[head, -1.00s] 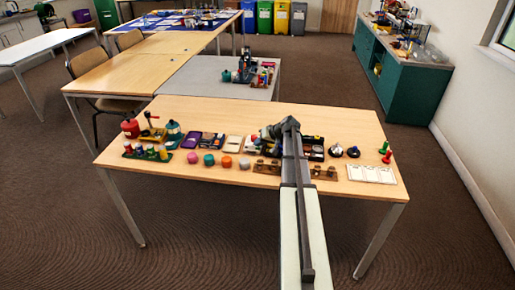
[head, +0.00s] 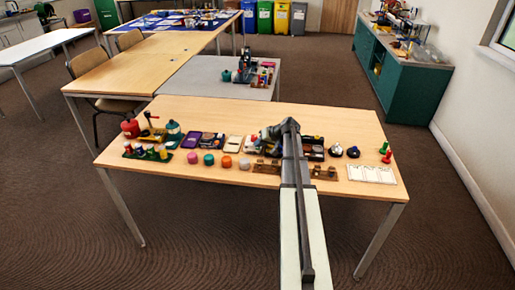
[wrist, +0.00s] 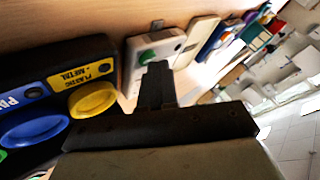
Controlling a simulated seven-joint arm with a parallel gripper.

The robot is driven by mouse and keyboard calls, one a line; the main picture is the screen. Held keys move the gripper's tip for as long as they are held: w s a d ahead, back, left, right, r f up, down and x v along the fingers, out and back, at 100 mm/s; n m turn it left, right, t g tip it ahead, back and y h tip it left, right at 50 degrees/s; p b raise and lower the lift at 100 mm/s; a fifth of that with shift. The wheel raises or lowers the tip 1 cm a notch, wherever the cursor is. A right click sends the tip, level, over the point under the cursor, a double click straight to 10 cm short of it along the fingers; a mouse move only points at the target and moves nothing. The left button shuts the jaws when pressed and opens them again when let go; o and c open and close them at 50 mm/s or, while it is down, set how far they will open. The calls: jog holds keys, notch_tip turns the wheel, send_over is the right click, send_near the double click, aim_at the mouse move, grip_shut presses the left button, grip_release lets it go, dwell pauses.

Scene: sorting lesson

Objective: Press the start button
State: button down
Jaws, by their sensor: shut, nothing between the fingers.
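In the wrist view a round green button (wrist: 147,56) sits on a pale box (wrist: 168,42). It looks like the start button, but I read no label on it. My gripper (wrist: 157,72) is shut and empty, its fingertips right at the button and partly covering the box in that view. I cannot tell whether they touch the button. In the head view my gripper is over the table's middle, mostly hidden by my arm, and I cannot make out the button there.
A black panel (wrist: 62,62) with a yellow cup (wrist: 92,99) labelled plastic and metal and a blue cup (wrist: 35,130) lies left of my gripper in the wrist view. In the head view coloured pieces and small boxes line the wooden table (head: 205,108). Its back strip is clear.

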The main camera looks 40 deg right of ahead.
aim_at(259, 148)
jog(key=shift+r, duration=0.85)
jog(key=shift+r, duration=2.5)
